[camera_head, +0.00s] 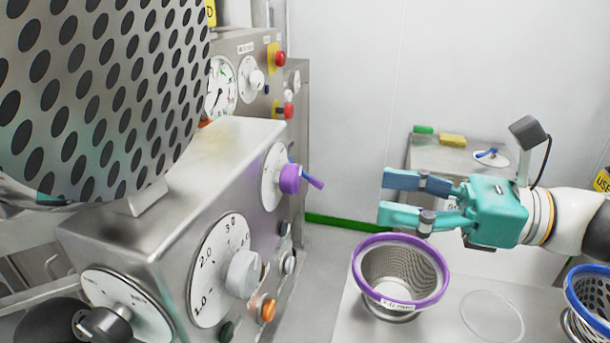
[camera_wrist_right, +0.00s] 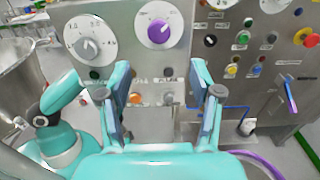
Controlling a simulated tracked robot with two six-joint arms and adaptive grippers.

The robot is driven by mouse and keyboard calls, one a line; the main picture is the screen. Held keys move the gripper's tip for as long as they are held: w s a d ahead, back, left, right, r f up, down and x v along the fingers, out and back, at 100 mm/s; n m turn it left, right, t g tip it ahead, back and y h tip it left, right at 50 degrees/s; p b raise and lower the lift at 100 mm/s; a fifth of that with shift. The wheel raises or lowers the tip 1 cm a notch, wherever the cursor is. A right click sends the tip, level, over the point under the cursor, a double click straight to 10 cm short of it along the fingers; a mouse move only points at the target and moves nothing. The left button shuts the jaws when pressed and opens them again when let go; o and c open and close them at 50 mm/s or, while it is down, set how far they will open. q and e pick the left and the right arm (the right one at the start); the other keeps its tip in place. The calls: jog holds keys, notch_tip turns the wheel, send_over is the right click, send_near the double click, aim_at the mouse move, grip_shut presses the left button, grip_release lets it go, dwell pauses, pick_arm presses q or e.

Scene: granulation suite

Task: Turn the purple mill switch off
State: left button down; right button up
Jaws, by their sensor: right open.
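The purple mill switch (camera_head: 290,179) sits on a white round dial on the right face of the steel machine; a purple-blue bar sticks out to its right. In the right wrist view the purple knob (camera_wrist_right: 159,30) shows face-on at the top, above the space between my fingers. My right gripper (camera_head: 402,196) is open and empty, to the right of the switch with a clear gap. Its two fingers point toward the panel, also in the wrist view (camera_wrist_right: 163,98). The dial's small markings are too small to read.
A grey knob (camera_head: 243,273) with a numbered dial, an orange button (camera_head: 268,310) and several other buttons are close to the switch. A purple-rimmed sieve basket (camera_head: 357,275) stands below my right gripper. A blue-rimmed basket (camera_head: 571,290) is at the right. A perforated steel screen (camera_head: 100,90) fills the upper left.

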aim_at(298, 181)
jog(key=p+x, duration=0.1)
jog(key=x, duration=1)
jog(key=shift+a, duration=0.1)
jog(key=shift+c, duration=0.2)
jog(key=c, duration=1.1)
